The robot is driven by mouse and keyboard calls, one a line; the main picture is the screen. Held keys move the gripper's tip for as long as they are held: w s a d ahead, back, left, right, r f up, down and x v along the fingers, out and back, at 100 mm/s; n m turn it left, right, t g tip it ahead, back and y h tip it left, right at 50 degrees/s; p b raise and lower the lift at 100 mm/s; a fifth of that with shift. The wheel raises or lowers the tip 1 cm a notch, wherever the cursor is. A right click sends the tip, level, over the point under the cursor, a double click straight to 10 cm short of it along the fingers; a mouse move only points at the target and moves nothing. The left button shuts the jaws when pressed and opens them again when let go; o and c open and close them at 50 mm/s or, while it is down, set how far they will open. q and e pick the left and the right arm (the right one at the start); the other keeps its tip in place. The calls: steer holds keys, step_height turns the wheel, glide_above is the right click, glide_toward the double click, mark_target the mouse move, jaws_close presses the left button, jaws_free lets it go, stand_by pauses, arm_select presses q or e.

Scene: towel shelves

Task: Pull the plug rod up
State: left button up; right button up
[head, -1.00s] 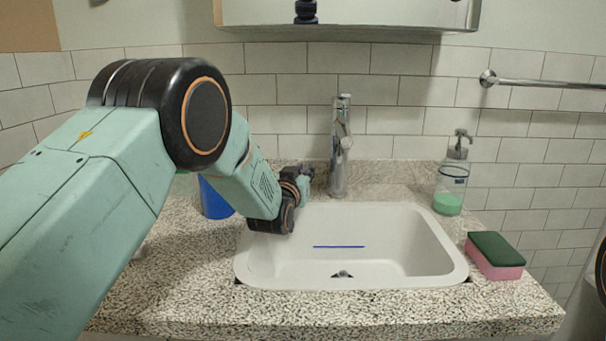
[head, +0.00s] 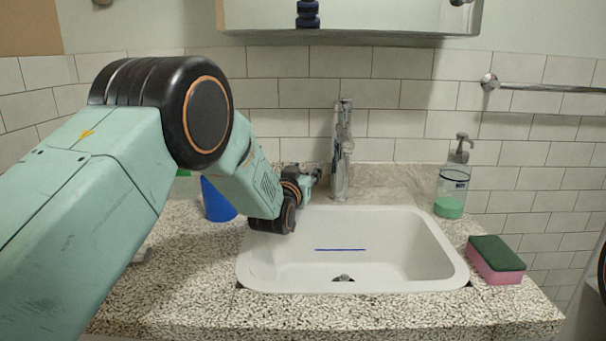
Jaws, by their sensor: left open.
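The chrome faucet (head: 341,150) stands upright behind the white sink (head: 440,255). I cannot make out the plug rod apart from the faucet; it may be hidden behind it. A dark drain (head: 343,278) shows in the basin floor. My left gripper (head: 314,174) is open, small and partly hidden by its own wrist. It is just left of the faucet's lower body, over the back rim of the sink; I cannot tell whether it touches anything. My right gripper is not in view.
A blue cup (head: 217,200) stands behind my left forearm. A soap bottle (head: 451,190) with green liquid stands back right, and a green and pink sponge (head: 495,260) lies right of the sink. A blue line (head: 340,250) marks the basin. A towel bar (head: 550,88) is on the wall.

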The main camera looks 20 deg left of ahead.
arm_select(q)
steer(key=s, duration=1.2)
steer(key=shift+d, duration=0.1)
